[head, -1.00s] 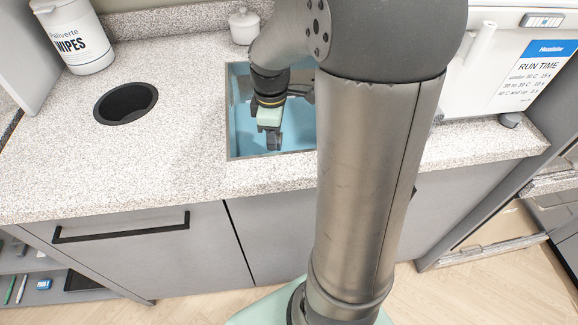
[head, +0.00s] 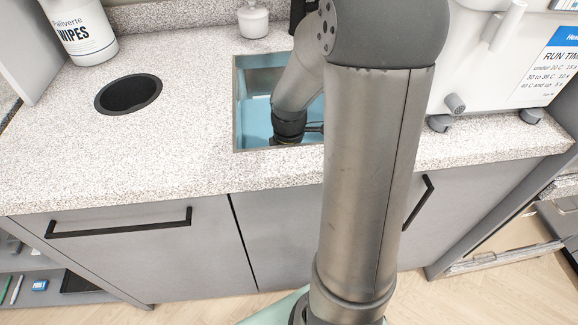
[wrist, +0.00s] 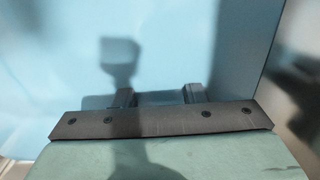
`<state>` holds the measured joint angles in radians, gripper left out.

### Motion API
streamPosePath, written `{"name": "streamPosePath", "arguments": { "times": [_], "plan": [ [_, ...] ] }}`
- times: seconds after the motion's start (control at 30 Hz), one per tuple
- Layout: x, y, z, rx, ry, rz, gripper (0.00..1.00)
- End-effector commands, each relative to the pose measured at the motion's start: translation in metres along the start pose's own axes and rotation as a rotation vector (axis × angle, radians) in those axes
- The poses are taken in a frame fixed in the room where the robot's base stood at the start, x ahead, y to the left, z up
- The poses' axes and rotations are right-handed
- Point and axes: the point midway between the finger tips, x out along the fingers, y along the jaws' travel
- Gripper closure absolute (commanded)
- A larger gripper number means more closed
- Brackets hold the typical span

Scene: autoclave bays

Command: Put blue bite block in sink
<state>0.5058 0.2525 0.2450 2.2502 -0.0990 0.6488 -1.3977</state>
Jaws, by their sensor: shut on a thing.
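The sink (head: 252,118) is a blue-lined basin set into the speckled counter, left of my arm in the head view. My arm reaches down into it, and my gripper's fingers are hidden there by the front rim. In the wrist view my gripper (wrist: 160,97) is shut on a dark bluish piece, the blue bite block (wrist: 161,99), which shows only as a narrow strip between the fingers. Pale blue sink surfaces (wrist: 60,60) fill the view beyond. I cannot tell whether the block touches the sink bottom.
A round dark opening (head: 129,94) lies in the counter left of the sink. A wipes tub (head: 80,30) and a small white lidded jar (head: 253,19) stand at the back. A white machine (head: 490,70) stands right. The counter's front left is clear.

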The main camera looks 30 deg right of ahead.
Motion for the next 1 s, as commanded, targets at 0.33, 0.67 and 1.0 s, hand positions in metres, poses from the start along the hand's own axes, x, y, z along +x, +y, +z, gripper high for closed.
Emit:
{"name": "streamPosePath", "arguments": {
  "times": [0.33,0.67,1.0],
  "plan": [
    [0.004,0.000,0.000,0.000,0.000,0.001,0.85],
    [0.003,0.000,0.000,0.001,0.000,0.001,0.41],
    [-0.041,0.002,0.000,0.002,0.000,0.008,0.41]
  ]
}}
